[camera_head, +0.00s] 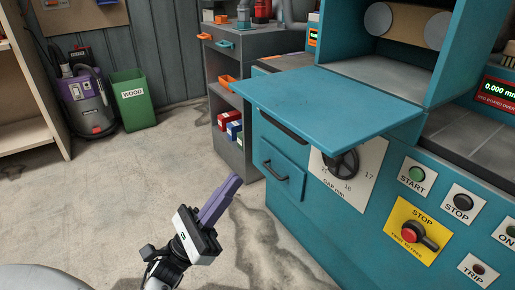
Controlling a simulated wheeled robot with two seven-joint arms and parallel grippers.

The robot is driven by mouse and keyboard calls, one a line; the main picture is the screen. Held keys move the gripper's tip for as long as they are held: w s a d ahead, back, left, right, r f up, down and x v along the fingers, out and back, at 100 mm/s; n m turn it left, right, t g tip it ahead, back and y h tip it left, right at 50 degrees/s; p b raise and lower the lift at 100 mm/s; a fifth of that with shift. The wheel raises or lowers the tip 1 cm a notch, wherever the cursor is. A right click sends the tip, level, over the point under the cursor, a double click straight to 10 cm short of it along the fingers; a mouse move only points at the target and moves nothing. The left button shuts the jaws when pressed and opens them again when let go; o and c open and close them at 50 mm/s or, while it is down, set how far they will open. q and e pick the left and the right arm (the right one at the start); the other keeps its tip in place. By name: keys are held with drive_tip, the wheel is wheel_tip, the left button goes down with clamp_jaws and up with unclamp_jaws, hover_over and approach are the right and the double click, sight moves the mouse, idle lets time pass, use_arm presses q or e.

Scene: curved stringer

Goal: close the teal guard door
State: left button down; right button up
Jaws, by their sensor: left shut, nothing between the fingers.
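The teal guard door (325,97) is open. My right gripper is not in view.
A black handwheel (341,164) sits below the door. START (417,174) and STOP (462,202) buttons and a red stop knob (410,236) are on the machine's front. A grey tool cabinet (240,125) stands behind. The floor at left is clear, with a green bin (131,105) and vacuum (86,100) further back.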

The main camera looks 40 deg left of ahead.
use_arm(q)
drive_tip(key=s+r+p+x, duration=0.1)
drive_tip(key=s+r+x, duration=0.1)
drive_tip(key=x, duration=1)
drive_tip(key=shift+w+a+r, duration=0.2)
drive_tip(key=shift+a+r, duration=0.05)
